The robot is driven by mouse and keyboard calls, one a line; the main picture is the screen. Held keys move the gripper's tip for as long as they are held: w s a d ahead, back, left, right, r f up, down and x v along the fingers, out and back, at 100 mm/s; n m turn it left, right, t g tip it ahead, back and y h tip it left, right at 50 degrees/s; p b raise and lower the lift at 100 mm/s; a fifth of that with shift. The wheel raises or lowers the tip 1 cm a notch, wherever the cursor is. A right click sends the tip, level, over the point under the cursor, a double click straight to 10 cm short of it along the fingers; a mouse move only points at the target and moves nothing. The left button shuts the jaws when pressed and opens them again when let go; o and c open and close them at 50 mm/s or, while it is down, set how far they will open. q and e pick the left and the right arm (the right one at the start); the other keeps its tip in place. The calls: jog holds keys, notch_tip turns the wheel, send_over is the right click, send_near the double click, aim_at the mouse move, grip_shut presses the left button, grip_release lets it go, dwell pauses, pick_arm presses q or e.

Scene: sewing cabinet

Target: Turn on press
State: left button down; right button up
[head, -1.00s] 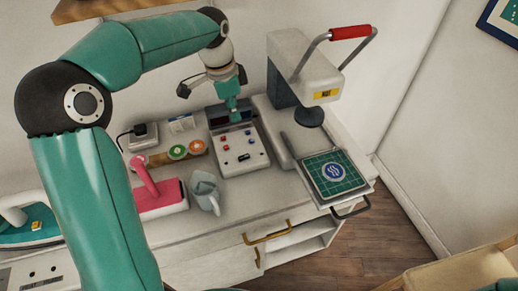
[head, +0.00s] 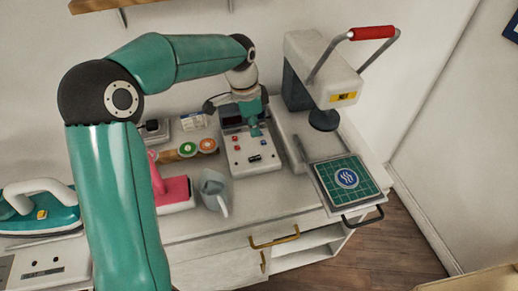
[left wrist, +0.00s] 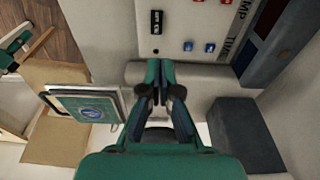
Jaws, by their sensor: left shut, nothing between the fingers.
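The heat press (head: 318,70) is white with a red handle (head: 372,32), which is raised. Beside it stands its control box (head: 246,168), with a dark display, red and blue buttons and a black rocker switch (head: 254,158). The switch (left wrist: 156,22) also shows in the left wrist view. My left gripper (head: 256,132) is shut and empty above the right part of the box, partly hiding the display. In the left wrist view my shut fingertips (left wrist: 159,64) appear below the switch in the picture. I cannot tell any contact. My right gripper is out of view.
A green mat with a round blue emblem (head: 346,179) lies on the press's lower plate. A grey pitcher (head: 213,190), a pink-red object (head: 177,190), thread spools (head: 187,149) and a teal iron (head: 48,216) stand left of the box. The cabinet has gold handles (head: 274,237).

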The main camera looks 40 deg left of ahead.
aim_at(259, 155)
pick_arm(q)
jog(key=f, duration=0.6)
jog(key=w+f, duration=0.1)
jog(key=f, duration=0.2)
jog(key=shift+d+f+p, duration=0.1)
jog(key=shift+d+p, duration=0.25)
jog(key=shift+d, duration=0.05)
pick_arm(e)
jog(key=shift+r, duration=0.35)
pick_arm(q)
jog(key=shift+a, duration=0.15)
